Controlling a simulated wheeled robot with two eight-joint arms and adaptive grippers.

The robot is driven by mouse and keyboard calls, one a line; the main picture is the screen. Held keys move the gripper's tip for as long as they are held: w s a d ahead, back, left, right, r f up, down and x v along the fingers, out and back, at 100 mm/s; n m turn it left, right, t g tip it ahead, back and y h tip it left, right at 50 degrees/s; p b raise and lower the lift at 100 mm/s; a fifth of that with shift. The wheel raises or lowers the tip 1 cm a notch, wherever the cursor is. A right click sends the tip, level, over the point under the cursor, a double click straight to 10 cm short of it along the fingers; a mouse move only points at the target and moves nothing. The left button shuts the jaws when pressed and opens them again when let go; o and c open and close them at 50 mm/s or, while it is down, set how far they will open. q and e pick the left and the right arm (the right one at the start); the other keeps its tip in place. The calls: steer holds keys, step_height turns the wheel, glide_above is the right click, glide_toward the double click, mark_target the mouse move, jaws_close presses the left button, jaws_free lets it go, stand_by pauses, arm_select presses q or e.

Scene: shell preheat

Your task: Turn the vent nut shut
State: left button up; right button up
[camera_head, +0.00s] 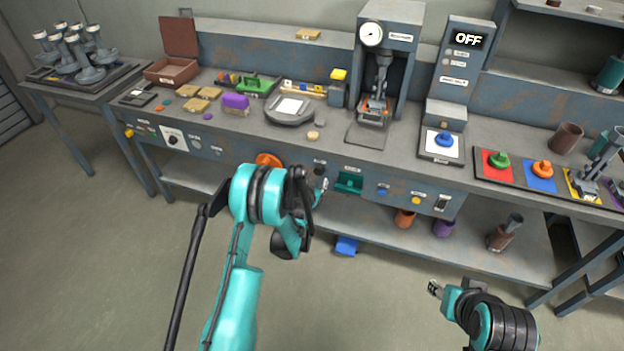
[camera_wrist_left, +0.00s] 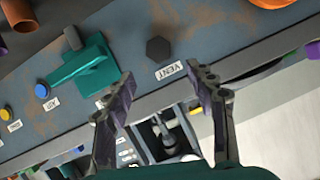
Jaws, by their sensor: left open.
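The vent nut (camera_wrist_left: 159,49) is a dark hexagonal nut on the blue-grey bench front, with a VENT label (camera_wrist_left: 169,70) just below it in the left wrist view. In the head view the nut (camera_head: 319,169) is small and dark, just above my left gripper (camera_head: 322,188). In the left wrist view my left gripper (camera_wrist_left: 162,80) is open and empty. Its two fingertips are apart, below the nut and to either side of it, and not around it. My right gripper (camera_head: 435,289) is over the floor, away from the bench; its finger gap is too small to read.
A green lever block (camera_head: 348,183) is right of the nut in the head view, and an orange handwheel (camera_head: 268,160) is left of it. Blue (camera_head: 381,191) and yellow (camera_head: 416,200) knobs sit further right.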

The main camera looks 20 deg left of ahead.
mark_target(318, 172)
arm_select(q)
steer(key=x, duration=0.2)
steer(key=b+x, duration=0.1)
steer(key=x, duration=0.2)
steer(key=b+x, duration=0.1)
steer(key=x, duration=0.2)
steer(key=shift+s+f, duration=0.15)
steer(key=shift+f, duration=0.25)
steer(key=c, duration=1.2)
